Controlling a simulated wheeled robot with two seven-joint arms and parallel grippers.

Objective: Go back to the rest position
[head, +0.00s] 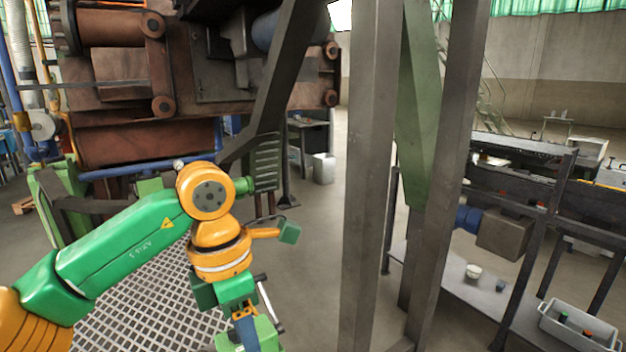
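My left arm, green and orange, comes in from the left and bends down at the orange wrist. My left gripper (246,333) is at the bottom edge of the head view, over the floor. Its fingertips are cut off or hidden, so I cannot tell whether it is open or holds anything. A thin dark and silver rod shows beside it, and I cannot tell what it belongs to. My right gripper is not in view.
A rusty furnace machine (140,140) stands behind my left arm. Grey steel posts (372,180) rise close by in the middle. At right are a dark rack (510,205), a low shelf (440,275) and a grey bin (578,328). A metal grating (135,295) covers the floor at left.

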